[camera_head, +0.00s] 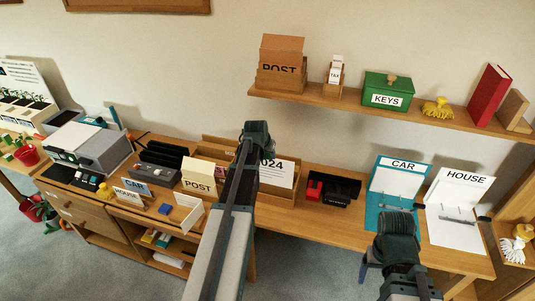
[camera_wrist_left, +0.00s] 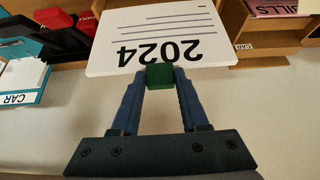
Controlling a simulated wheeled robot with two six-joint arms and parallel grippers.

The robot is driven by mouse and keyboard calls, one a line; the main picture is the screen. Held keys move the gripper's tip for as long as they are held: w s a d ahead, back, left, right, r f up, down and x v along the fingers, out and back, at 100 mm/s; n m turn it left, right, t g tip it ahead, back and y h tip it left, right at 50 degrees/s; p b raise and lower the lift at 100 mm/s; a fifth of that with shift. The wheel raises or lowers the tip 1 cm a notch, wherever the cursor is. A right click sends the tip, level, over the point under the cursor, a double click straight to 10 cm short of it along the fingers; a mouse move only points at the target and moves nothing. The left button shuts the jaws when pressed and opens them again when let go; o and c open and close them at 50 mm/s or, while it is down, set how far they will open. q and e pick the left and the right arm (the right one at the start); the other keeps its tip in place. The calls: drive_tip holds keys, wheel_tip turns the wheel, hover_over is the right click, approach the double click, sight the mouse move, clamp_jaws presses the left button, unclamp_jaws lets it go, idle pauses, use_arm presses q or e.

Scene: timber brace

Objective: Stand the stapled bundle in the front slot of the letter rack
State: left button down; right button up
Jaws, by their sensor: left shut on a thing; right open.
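The white bundle (camera_head: 284,174), printed "2024", is held upright at the middle of the desk. In the left wrist view the bundle (camera_wrist_left: 165,38) appears upside down, with a green piece (camera_wrist_left: 159,76) at its edge between my fingertips. My left gripper (camera_head: 256,130) is shut on the bundle at that edge. The wooden letter rack (camera_head: 280,194) is around or just in front of the bundle's lower part; I cannot tell whether the bundle's foot is inside a slot. My right gripper (camera_head: 394,218) is open and empty, in front of the teal CAR board.
A black tray (camera_head: 345,188) with a red and a black stapler lies right of the rack. The CAR board (camera_head: 384,187) and HOUSE board (camera_head: 459,198) stand further right. A POST box (camera_head: 199,175) is to the left. A shelf (camera_head: 330,100) hangs above.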

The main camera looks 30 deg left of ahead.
use_arm(q)
drive_tip(key=b, duration=0.5)
hover_over(268, 175)
drive_tip(key=s, duration=0.1)
drive_tip(key=shift+d+f, duration=0.15)
drive_tip(key=shift+f, duration=2.25)
drive_tip(key=shift+s, duration=0.1)
drive_tip(key=shift+f+b, duration=2.7)
drive_tip(key=shift+f, duration=0.15)
unclamp_jaws()
drive_tip(key=shift+r, duration=0.1)
wheel_tip(268, 175, up, 8)
drive_tip(key=p, duration=0.8)
